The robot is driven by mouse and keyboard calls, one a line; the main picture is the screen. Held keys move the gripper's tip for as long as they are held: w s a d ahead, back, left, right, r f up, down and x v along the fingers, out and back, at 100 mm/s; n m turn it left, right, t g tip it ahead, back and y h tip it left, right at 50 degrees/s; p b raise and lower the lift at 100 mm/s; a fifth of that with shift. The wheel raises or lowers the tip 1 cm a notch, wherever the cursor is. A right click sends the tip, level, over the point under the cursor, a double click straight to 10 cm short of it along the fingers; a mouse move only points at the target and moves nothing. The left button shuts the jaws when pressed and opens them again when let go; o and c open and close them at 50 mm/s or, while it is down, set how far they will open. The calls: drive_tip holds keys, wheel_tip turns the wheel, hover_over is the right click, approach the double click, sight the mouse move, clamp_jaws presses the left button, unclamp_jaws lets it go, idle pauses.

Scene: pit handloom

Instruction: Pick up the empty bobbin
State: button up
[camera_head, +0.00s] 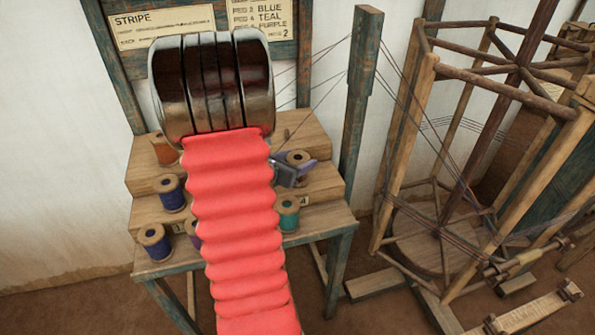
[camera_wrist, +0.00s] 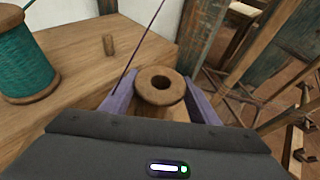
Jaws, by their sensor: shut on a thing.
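The empty bobbin (camera_wrist: 152,97) is bare pale wood with a round hole in its top flange. It sits between the two purple fingers of my gripper (camera_wrist: 158,84), which is shut on it. Its lower part is hidden by the gripper body, so I cannot tell whether it touches the wood below. In the head view the bobbin (camera_head: 298,156) shows at the right side of the stepped wooden stand (camera_head: 322,182), and my gripper (camera_head: 300,164) is around it, partly hidden behind my red-sleeved arm.
Orange (camera_head: 164,150) and blue (camera_head: 154,242) bobbins stand left. A post (camera_head: 358,110) with threads and a wooden reel frame (camera_head: 405,155) stand right.

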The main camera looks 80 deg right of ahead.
drive_tip(key=shift+r, duration=0.15)
wheel_tip(320, 180, up, 10)
idle(0.7)
idle(0.6)
